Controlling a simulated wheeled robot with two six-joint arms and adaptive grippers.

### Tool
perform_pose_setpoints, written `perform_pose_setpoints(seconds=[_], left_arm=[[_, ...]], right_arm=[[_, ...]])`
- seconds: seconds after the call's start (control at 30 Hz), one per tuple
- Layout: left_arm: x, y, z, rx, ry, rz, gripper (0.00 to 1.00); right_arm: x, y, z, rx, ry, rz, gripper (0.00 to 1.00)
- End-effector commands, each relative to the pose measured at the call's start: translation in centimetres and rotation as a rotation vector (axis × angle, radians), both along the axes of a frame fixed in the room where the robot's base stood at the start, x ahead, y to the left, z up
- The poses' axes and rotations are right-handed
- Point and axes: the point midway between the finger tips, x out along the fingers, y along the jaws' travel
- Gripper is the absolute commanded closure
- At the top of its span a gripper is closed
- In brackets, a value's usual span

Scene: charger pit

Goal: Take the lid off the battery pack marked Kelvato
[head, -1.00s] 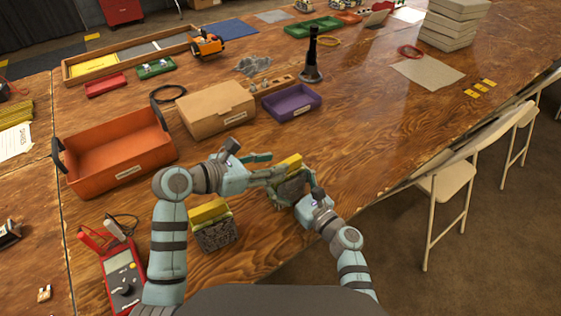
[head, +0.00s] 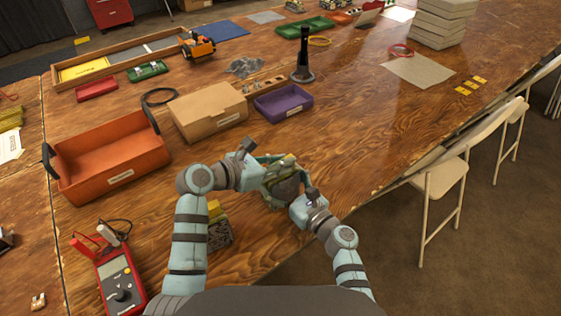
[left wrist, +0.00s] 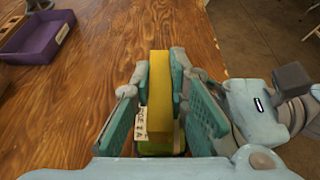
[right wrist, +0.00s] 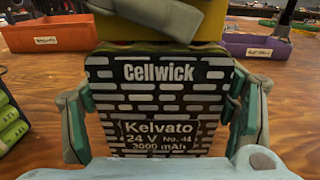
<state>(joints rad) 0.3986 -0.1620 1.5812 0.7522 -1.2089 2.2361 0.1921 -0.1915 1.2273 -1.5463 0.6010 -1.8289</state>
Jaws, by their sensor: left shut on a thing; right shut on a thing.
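The battery pack marked Kelvato (right wrist: 158,100) stands upright in the right wrist view, with a dark, brick-patterned face that also reads Cellwick. My right gripper (right wrist: 160,118) is shut on its sides; it also shows in the head view (head: 284,195). The yellow lid (right wrist: 160,22) is above the pack. My left gripper (left wrist: 160,92) is shut on the lid (left wrist: 159,85), one finger on each side, and partly hides it in the head view. A strip of green shows below the lid in the left wrist view. I cannot tell how far the lid is off the pack.
A second yellow-topped pack (head: 218,235) stands left of the held one, partly behind my left arm. A red meter (head: 121,283) lies at front left. An orange bin (head: 112,172), cardboard box (head: 208,114) and purple tray (head: 287,104) stand beyond.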

Motion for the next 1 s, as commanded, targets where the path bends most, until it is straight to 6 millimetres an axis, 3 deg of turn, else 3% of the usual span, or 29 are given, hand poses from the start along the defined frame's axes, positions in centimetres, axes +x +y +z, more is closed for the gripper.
perform_pose_setpoints(seconds=[0.4,1.0], left_arm=[[0.0,0.0,0.1,-0.001,-0.001,0.000,1.00],[0.0,0.0,2.1,0.001,-0.001,0.000,1.00]], right_arm=[[0.1,0.0,0.1,0.000,-0.003,-0.001,0.72],[0.1,0.0,0.1,0.000,-0.004,-0.001,0.72]])
